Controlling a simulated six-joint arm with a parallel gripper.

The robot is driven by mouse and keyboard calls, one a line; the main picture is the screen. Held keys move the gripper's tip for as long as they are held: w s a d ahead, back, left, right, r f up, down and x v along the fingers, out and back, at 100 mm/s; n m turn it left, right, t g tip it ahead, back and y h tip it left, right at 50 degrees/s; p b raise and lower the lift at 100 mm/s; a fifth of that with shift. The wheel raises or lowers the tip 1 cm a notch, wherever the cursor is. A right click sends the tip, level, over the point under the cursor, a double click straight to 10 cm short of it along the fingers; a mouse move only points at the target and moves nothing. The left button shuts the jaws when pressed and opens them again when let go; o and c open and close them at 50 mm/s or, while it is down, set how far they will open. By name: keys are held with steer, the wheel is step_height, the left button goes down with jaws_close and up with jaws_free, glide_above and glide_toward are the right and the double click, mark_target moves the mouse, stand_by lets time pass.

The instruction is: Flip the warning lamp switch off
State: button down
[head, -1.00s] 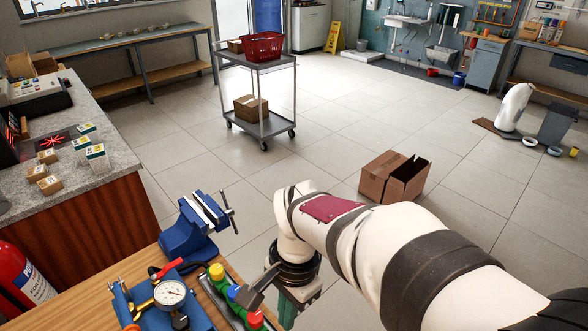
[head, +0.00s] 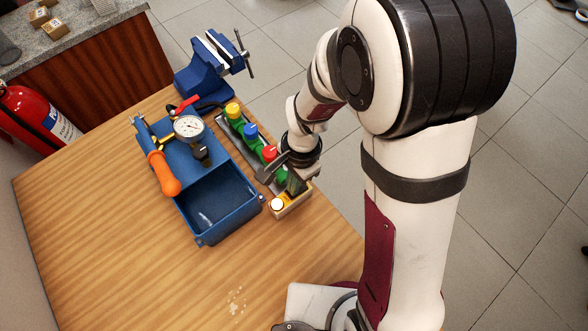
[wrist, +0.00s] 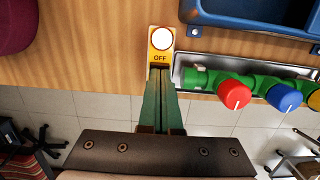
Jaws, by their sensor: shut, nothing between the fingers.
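The warning lamp switch is a small box with a yellow top plate (wrist: 152,58), a round white lamp and the word OFF in the wrist view. In the head view the switch box (head: 292,209) sits near the bench edge, at the near end of the valve row. My gripper (wrist: 160,75) is shut and empty, its green fingers together over the box just beyond the OFF label. The fingers hide that part of the box, and I see no toggle. In the head view my gripper (head: 294,186) points down onto the box; contact cannot be told.
A green valve manifold (head: 235,124) with yellow, blue and red knobs stands beside the switch. A blue tray (head: 217,208), a pressure gauge (head: 187,127) and a blue vise (head: 199,80) are close by. The wooden bench (head: 110,230) is clear at the front left.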

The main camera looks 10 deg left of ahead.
steer(key=shift+s+a+f, duration=0.1)
steer(key=shift+f, duration=0.1)
stand_by(0.3)
steer(key=shift+w+d+r, duration=0.2)
steer(key=shift+w+d, duration=0.4)
step_height(320, 180, up, 14)
steer(key=s+a, duration=0.1)
stand_by(0.4)
